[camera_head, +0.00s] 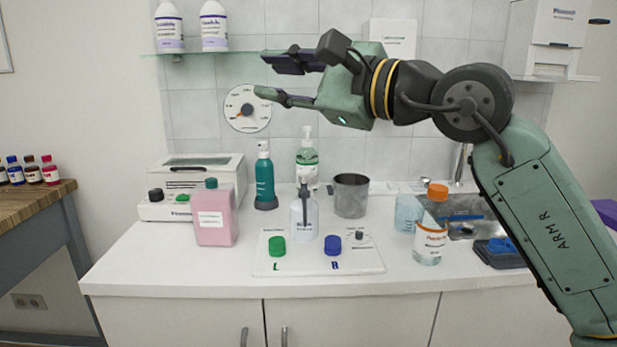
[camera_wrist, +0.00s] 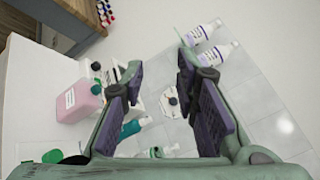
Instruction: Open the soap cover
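My gripper (camera_head: 272,76) is open and empty, high above the counter in front of the tiled wall and pointing left. In the wrist view its two fingers (camera_wrist: 160,78) stand apart with nothing between them. No thing is clearly marked as the soap cover. Candidates are a pink bottle (camera_head: 215,218) with a dark green cap (camera_head: 211,183), a teal pump bottle (camera_head: 265,180), a clear pump bottle (camera_head: 307,160) with green liquid, and a white pump bottle (camera_head: 304,218). The pink bottle also shows in the wrist view (camera_wrist: 78,102). All stand upright on the counter, below my gripper.
A white board (camera_head: 290,266) carries a green knob (camera_head: 277,246) and a blue knob (camera_head: 333,245). Nearby are a metal cup (camera_head: 351,195), an orange-capped bottle (camera_head: 430,235) and a white device (camera_head: 165,208). A glass shelf (camera_head: 200,52) holds two white bottles; a dial (camera_head: 247,108) is on the wall.

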